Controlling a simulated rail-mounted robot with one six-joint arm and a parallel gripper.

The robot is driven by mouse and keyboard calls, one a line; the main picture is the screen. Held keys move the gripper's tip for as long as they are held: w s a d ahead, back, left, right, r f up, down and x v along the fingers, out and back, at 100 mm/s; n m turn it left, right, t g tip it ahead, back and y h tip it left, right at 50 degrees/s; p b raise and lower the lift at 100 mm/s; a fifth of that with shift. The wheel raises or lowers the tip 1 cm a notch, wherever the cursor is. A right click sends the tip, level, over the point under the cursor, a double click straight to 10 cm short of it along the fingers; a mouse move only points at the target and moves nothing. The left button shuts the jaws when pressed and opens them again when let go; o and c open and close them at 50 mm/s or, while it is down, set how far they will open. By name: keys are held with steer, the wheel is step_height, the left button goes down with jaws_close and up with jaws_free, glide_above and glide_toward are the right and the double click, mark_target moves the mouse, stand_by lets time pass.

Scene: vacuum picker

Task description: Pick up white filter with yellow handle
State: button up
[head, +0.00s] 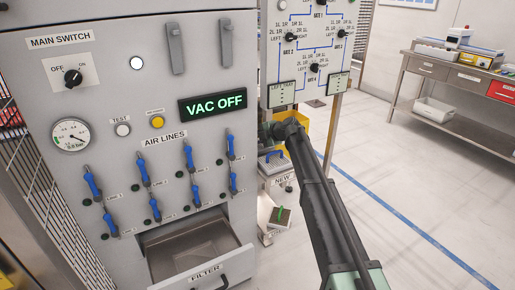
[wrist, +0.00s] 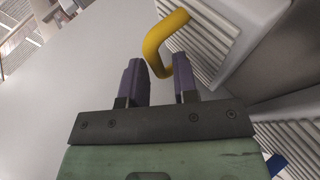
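The white filter (wrist: 205,65) has ribbed sides and shows at the upper right of the wrist view. Its bent yellow handle (wrist: 155,42) curves out toward my gripper (wrist: 160,77). The two purple fingers are apart, and the near end of the handle shows in the gap between their tips. I cannot tell whether the handle lies between the fingers or just beyond them. In the head view my gripper (head: 270,131) is small and dark at the arm's far end, beside the cabinet. The filter cannot be made out clearly there.
Free floor lies right, before a workbench (head: 455,62).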

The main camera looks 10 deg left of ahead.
jaws_close()
steer(key=shift+r, duration=0.1)
